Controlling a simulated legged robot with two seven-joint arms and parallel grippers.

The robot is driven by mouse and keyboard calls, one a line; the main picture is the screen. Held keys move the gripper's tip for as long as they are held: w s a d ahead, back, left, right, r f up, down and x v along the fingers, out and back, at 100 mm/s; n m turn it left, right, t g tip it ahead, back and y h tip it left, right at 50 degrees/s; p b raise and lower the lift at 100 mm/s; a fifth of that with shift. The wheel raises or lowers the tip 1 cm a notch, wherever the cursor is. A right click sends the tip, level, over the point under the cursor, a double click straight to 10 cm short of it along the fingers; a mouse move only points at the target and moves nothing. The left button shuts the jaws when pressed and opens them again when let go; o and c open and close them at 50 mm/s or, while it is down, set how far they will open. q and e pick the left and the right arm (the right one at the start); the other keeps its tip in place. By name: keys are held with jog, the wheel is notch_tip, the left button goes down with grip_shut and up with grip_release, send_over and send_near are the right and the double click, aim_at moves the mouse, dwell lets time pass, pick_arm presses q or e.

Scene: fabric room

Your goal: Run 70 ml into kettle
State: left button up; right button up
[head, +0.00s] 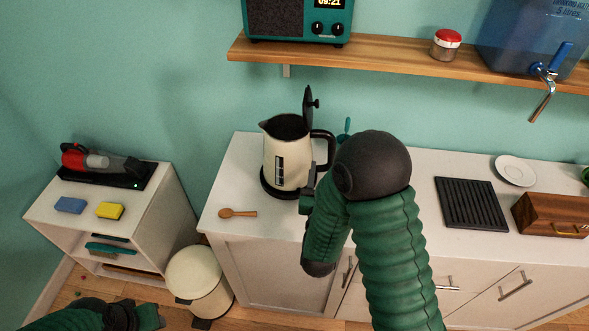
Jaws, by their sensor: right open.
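The cream kettle (285,163) stands upright on its black base at the left end of the white counter. Its black lid is raised open, and its black handle is on the right. My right gripper (309,192) is open, just below the handle and in front of the kettle's lower right side; I cannot tell if it touches. My arm partly covers this area. A blue water dispenser (512,35) with a blue tap lever and metal spout (543,103) stands on the wooden shelf at upper right. My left gripper (150,316) is low at the left, away from the counter; its jaws are unclear.
A wooden spoon (238,213) lies left of the kettle. A black ribbed tray (470,204), white plate (515,170) and wooden box (553,215) are on the right counter. The shelf (390,68) also bears a radio (298,20) and red-lidded jar (445,45). A bin (198,278) stands on the floor.

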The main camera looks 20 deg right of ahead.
jog(key=x, duration=0.2)
jog(key=p+x, duration=0.1)
jog(key=x, duration=0.2)
jog(key=d+x, duration=0.1)
jog(key=x, duration=0.2)
jog(key=shift+s+d+r, duration=0.2)
jog(key=shift+s+r, duration=0.05)
jog(key=shift+r, duration=0.15)
jog(key=shift+w+d, duration=0.1)
jog(key=shift+w, duration=0.15)
jog(key=shift+a, duration=0.25)
jog(key=c, duration=0.4)
jog(key=shift+d, duration=0.1)
grip_shut()
jog(key=shift+w, duration=0.1)
